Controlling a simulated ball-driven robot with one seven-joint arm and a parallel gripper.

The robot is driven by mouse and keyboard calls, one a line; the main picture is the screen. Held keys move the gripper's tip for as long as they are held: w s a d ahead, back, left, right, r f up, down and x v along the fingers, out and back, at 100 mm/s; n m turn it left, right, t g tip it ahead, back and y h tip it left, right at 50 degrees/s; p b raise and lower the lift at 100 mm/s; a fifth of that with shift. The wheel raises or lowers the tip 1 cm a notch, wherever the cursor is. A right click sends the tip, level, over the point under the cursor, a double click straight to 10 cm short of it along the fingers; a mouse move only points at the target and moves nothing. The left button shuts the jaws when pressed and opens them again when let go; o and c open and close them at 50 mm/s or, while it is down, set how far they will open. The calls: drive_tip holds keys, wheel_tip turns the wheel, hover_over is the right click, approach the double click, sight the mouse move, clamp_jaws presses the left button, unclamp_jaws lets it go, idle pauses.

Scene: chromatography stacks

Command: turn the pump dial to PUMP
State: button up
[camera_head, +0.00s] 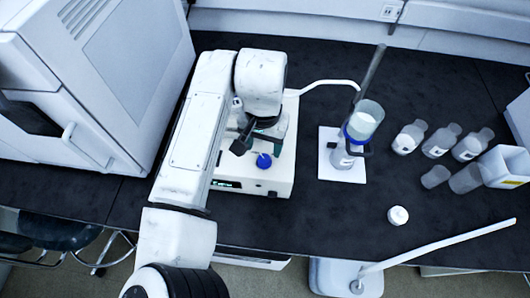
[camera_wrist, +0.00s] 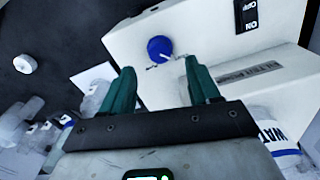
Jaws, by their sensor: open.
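The pump is a white box (camera_head: 278,180) on the black bench, with a small lit display on its front. Its blue round dial (camera_head: 264,161) is on the top face; the dial also shows in the wrist view (camera_wrist: 160,49), with small dark markings beside it that are too small to read. My gripper (camera_wrist: 160,68) has its two green fingers spread apart with nothing between them. In the wrist view the dial appears just beyond the fingertips, roughly centred between them. In the head view my arm hides the back of the pump.
A black rocker switch (camera_wrist: 250,15) is on the pump. A filter funnel (camera_head: 365,120) stands on a white base to the right, with several bottles (camera_head: 409,138) beyond. A white cap (camera_head: 398,215) lies on the bench. A large white cabinet (camera_head: 110,80) stands at left.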

sight(264, 159)
wheel_tip(264, 159, down, 6)
drive_tip(key=shift+f+p, duration=0.1)
drive_tip(key=shift+p, duration=0.2)
drive_tip(key=c, duration=1)
